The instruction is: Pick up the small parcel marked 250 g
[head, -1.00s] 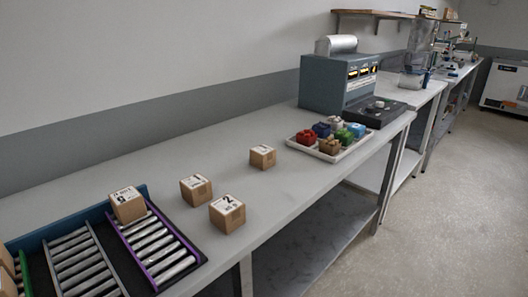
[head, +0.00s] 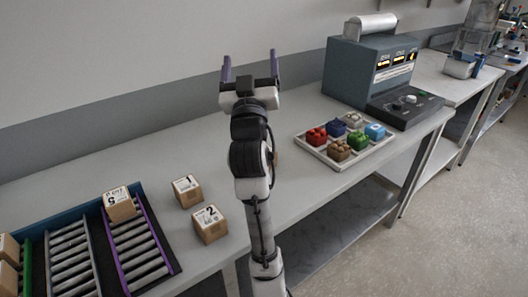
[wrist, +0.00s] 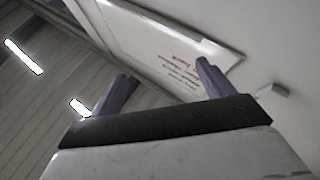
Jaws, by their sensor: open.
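Several small brown cardboard parcels with white labels show in the head view. One parcel (head: 187,192) stands on the bench, and another (head: 210,225) is just in front of it, its label showing a large 2. A third parcel (head: 119,204) sits on the roller rack. A fourth is almost wholly hidden behind my arm. I cannot read 250 g on any label. My gripper (head: 251,66) is raised above the bench, pointing up, open and empty, away from all parcels. Its purple fingers also show apart in the wrist view (wrist: 163,88).
A roller rack (head: 157,217) with a purple-edged lane stands at left. A white tray (head: 318,155) of coloured blocks lies right of my arm, before a grey-blue machine (head: 350,75). The bench (head: 150,165) is clear behind the parcels. The wrist view shows ceiling and a wall sign.

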